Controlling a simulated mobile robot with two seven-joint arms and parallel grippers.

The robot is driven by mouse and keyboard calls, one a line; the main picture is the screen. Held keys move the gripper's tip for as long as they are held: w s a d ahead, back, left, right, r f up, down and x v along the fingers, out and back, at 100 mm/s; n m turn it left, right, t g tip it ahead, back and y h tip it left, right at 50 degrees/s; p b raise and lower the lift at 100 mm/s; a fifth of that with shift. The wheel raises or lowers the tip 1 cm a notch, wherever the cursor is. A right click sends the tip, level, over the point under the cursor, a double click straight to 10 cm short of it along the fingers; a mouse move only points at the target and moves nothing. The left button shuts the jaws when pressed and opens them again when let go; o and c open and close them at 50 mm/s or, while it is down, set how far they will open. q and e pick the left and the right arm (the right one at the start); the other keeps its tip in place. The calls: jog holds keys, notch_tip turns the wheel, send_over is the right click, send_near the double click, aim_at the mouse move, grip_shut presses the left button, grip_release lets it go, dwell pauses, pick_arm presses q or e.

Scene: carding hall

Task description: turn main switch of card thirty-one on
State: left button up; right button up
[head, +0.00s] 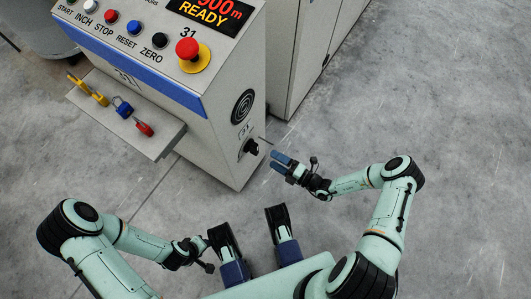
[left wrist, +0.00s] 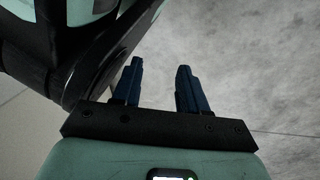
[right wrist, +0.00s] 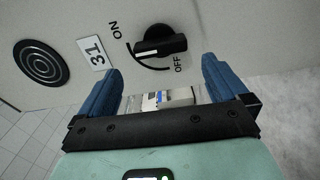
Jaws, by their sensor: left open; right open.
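The main switch (head: 250,147) is a black rotary knob low on the side of the card marked 31. In the right wrist view the knob (right wrist: 162,45) lies nearly level in the picture, with a white mark towards its left end. ON is printed at its upper left and OFF at its lower right; I cannot tell which it is set to. My right gripper (head: 281,163) is open and empty, just right of the switch and apart from it. My left gripper (left wrist: 160,80) is open and empty over floor, low in the head view, its fingers hard to make out there.
The card's panel (head: 150,50) has several buttons and a red emergency stop (head: 188,48) on yellow. A small shelf (head: 160,142) with padlocks (head: 123,108) juts out left of the switch. A round black grille (head: 243,106) sits above the switch. Grey floor (head: 440,120) is clear at right.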

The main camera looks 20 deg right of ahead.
pick_arm(q)
jog(key=shift+w+d+r+t+p, duration=0.1)
jog(key=shift+w+r+t+p, duration=0.3)
jog(key=shift+w+r, duration=0.45)
pick_arm(e)
jog(key=v, duration=0.5)
jog(key=shift+s+d, duration=0.2)
jog(key=shift+s, duration=0.1)
pick_arm(q)
jog(key=shift+w+f, duration=0.1)
